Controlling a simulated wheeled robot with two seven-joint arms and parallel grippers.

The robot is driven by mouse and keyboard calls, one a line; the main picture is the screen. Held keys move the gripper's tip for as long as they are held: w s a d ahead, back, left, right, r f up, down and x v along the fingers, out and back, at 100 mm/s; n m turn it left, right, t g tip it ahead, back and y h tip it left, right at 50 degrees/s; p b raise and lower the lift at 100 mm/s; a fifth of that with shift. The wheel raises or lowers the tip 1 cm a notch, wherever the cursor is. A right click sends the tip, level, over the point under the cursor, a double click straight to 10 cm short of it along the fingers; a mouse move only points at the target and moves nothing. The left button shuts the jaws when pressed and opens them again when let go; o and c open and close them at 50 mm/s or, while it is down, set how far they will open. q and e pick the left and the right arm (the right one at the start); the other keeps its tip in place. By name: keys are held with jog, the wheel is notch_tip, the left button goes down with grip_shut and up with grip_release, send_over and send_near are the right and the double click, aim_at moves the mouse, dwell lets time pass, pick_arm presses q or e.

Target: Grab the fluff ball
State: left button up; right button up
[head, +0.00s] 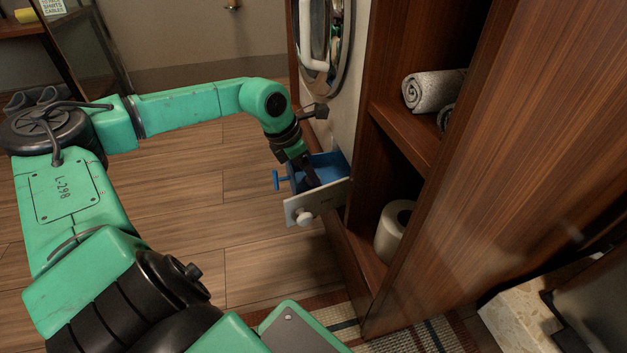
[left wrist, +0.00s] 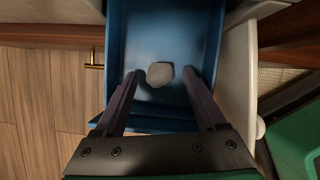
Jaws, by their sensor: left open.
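The fluff ball (left wrist: 160,74) is a small pale grey lump on the floor of the blue drawer (left wrist: 158,30) in the left wrist view. The drawer also shows in the head view (head: 330,163), pulled out, with a white front panel (head: 322,203) and a round knob. My left gripper (head: 310,178) reaches down into the drawer from above. In the left wrist view its two fingers (left wrist: 161,80) are open, one on each side of the fluff ball, with gaps between. The fluff ball cannot be made out in the head view. My right gripper is not in view.
A wooden shelf unit stands right of the drawer, with a rolled towel (head: 433,90) and a toilet roll (head: 394,230). An oval mirror (head: 324,40) hangs above the drawer. Wooden floor (head: 180,190) is clear to the left.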

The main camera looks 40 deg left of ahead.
pick_arm(q)
jog(key=shift+w+f, duration=0.1)
jog(key=shift+f, duration=0.3)
jog(key=shift+r, duration=0.2)
grip_shut()
